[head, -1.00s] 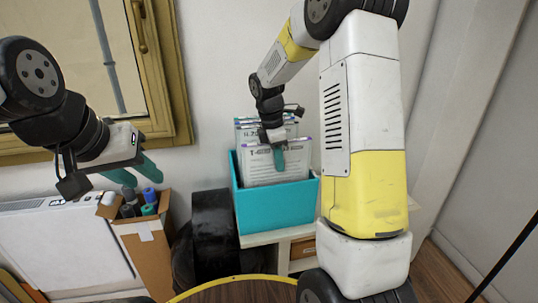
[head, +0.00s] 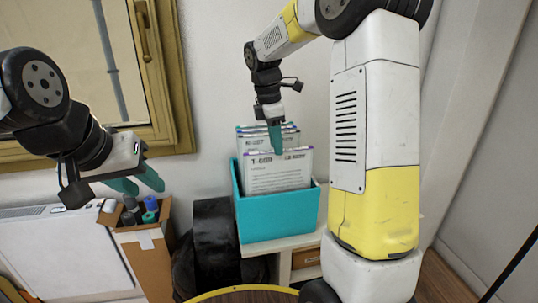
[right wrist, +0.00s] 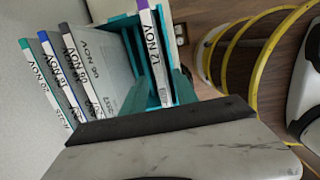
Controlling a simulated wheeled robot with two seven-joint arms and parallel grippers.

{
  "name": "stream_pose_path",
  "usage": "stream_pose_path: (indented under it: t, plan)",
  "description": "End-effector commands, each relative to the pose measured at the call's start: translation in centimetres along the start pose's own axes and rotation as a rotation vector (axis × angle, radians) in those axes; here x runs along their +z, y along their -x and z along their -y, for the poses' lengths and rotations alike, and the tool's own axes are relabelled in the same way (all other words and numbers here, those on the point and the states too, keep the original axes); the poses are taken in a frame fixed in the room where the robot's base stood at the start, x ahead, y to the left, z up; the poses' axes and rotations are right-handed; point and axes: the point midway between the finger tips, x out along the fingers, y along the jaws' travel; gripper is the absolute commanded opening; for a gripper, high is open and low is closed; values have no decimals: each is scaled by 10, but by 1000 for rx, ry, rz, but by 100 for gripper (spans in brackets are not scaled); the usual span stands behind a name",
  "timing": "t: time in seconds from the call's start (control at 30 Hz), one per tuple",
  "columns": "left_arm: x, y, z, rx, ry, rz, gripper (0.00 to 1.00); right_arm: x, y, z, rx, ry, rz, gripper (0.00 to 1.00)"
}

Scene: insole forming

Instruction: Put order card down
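The front order card (head: 282,172), a white sheet with printed text and a purple corner, stands upright in the teal box (head: 278,218). In the right wrist view the card (right wrist: 155,55) shows edge-on, marked "12 NOV", between teal fingers. My right gripper (head: 276,142) points down at the card's top edge; its fingers look parted on either side of the card. My left gripper (head: 138,182) is open and empty, above a cardboard box at the left.
Several other cards (right wrist: 65,75) with coloured corners stand behind the front one. The teal box rests on a light shelf (head: 300,240) against the wall. A cardboard box (head: 150,262) with rolled items stands to the left, beside a white panel (head: 60,250).

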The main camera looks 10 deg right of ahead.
Motion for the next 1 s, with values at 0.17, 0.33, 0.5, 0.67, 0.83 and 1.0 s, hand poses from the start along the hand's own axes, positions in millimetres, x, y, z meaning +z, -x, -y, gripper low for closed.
stream_pose_path:
  t: [0.17, 0.33, 0.5, 0.67, 0.83, 1.0]
  plan:
    - [0, 0, 0, 0, 0, 0, 36, 0, 21, -1, 2, -1, 0, 35]
    - [0, 0, 0, 0, 0, 0, 36, 3, 38, 15, 32, -90, -24, 35]
    - [0, 0, 0, 0, 0, 0, 36, 8, 66, 69, 120, -406, -124, 35]
    - [0, 0, 0, 0, 0, 0, 36, 7, 82, 132, 188, -781, -276, 35]
    - [0, 0, 0, 0, 0, 0, 36, 1, 81, 191, 215, -1158, -465, 35]
    - [0, 0, 0, 0, 0, 0, 36, -6, 71, 228, 201, -1420, -617, 35]
